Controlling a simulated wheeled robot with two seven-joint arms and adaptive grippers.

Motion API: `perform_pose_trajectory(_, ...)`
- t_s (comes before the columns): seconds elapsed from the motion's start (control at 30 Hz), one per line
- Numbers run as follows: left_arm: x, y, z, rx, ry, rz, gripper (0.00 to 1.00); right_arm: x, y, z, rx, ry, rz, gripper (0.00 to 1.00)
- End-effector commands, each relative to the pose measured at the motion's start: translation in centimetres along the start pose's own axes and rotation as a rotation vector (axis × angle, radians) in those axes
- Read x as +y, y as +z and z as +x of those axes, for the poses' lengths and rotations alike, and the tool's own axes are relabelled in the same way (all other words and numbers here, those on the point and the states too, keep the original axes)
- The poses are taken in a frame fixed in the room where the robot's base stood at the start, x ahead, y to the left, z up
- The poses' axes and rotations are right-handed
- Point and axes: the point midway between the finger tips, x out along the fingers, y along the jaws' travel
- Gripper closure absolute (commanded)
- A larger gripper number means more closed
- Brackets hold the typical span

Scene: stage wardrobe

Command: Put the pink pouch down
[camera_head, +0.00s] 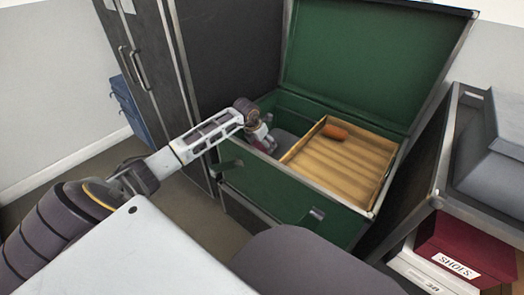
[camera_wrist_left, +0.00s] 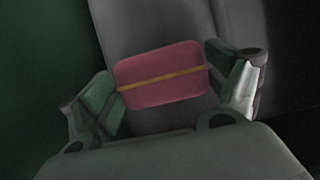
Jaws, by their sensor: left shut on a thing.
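The pink pouch (camera_wrist_left: 160,72), with a yellow-orange stripe across it, sits between the two fingers of my left gripper (camera_wrist_left: 168,92) in the left wrist view. The fingers are shut on it from both sides. In the head view my left gripper (camera_head: 264,138) reaches down into the left part of the open green trunk (camera_head: 270,196), beside the wooden tray. The pouch is mostly hidden there. A grey surface (camera_wrist_left: 135,25) lies behind the pouch in the wrist view; I cannot tell whether the pouch touches it. My right gripper is out of view.
The trunk's raised lid (camera_head: 350,60) stands behind. A dark cabinet (camera_head: 145,80) is at left. A shelf with a red box (camera_head: 465,250) is at right.

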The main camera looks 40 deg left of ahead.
Motion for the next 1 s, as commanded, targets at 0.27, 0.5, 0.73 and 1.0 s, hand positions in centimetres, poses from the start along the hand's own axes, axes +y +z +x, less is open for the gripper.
perform_pose_trajectory(0.27,0.0,-1.3,3.0,0.001,-0.001,-0.001,0.37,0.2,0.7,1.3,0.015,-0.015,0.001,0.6)
perform_pose_trajectory(0.5,0.1,-1.5,3.7,0.0,0.001,0.0,0.37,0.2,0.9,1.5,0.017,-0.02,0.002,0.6)
perform_pose_trajectory(0.73,0.0,-1.5,3.6,0.0,0.0,0.0,0.37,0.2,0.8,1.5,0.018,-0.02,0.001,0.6)
perform_pose_trajectory(1.0,0.0,-1.6,3.9,0.0,0.0,0.0,0.0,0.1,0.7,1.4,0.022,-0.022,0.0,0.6)
